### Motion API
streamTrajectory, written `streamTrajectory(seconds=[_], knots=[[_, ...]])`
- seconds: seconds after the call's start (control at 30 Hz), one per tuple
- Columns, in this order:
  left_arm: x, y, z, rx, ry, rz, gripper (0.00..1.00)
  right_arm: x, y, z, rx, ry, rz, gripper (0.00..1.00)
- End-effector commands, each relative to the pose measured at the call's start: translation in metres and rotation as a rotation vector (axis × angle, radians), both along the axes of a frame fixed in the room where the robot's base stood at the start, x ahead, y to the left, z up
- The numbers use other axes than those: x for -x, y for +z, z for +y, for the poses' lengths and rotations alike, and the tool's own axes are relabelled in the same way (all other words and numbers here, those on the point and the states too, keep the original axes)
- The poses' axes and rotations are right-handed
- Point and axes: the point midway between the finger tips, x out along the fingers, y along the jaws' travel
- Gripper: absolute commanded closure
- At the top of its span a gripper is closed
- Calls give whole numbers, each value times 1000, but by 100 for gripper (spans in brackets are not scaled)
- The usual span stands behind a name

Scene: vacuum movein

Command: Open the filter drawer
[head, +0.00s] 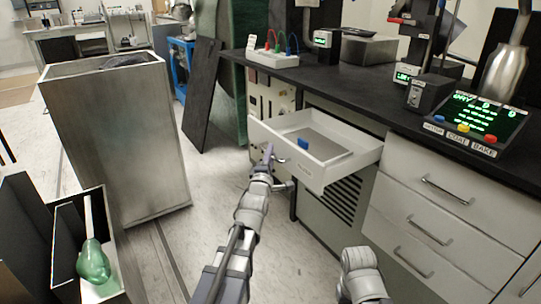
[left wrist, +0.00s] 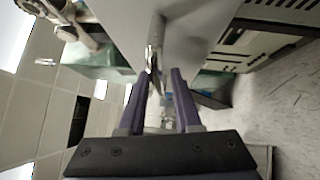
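The filter drawer (head: 285,150) is a white drawer under the black counter, pulled well out. A flat grey panel (head: 318,148) and a small blue piece (head: 303,144) lie inside it. My left gripper (head: 272,156) is at the drawer's front face, by its handle. In the left wrist view, the purple fingers of my left gripper (left wrist: 162,72) stand apart, with the metal handle (left wrist: 155,52) at their tips, nearer the left finger. I see no firm grip on it.
Closed white drawers (head: 430,205) with bar handles stand right of the open one. The black counter (head: 375,82) carries a control panel (head: 475,122) and instruments. A tall metal bin (head: 120,140) stands left. The floor between is clear.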

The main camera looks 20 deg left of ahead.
Motion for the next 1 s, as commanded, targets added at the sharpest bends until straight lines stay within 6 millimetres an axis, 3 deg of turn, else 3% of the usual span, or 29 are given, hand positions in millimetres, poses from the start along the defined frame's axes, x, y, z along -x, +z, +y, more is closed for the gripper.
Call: streamTrajectory(seconds=[0.1,0.47,0.9,1.0], knots=[[0,0,0,0,0,-1,55,0,0,0,0,0,0,50],[6,0,0,0,0,-2,55,0,-1,0,0,0,0,50],[67,-9,-9,1,0,-2,55,0,-10,0,0,-2,0,50],[73,-10,-9,1,0,-2,55,0,-10,0,0,-3,0,50]])
